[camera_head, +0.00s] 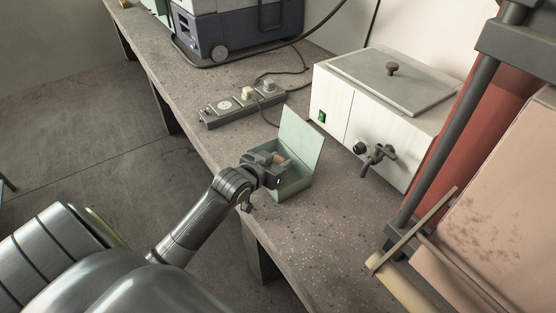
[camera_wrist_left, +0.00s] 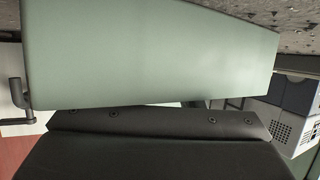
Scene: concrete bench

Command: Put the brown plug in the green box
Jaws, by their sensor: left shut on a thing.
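The green box (camera_head: 291,187) stands on the bench with its lid (camera_head: 301,141) raised at the back. My left gripper (camera_head: 274,163) is over the box's left part, at or just inside its rim. It is shut on a small tan-brown thing, which looks like the brown plug (camera_head: 280,158); the fingers hide part of it. In the left wrist view a pale green panel of the box (camera_wrist_left: 150,55) fills the upper middle, above the dark gripper body; the plug does not show there. My right gripper is not in view.
A power strip (camera_head: 240,108) with plugs and cables lies behind the box. A white heated bath (camera_head: 375,105) with a tap stands to the right. A blue-grey case (camera_head: 235,30) is at the back. The bench edge runs close to the box's left; bare bench lies in front.

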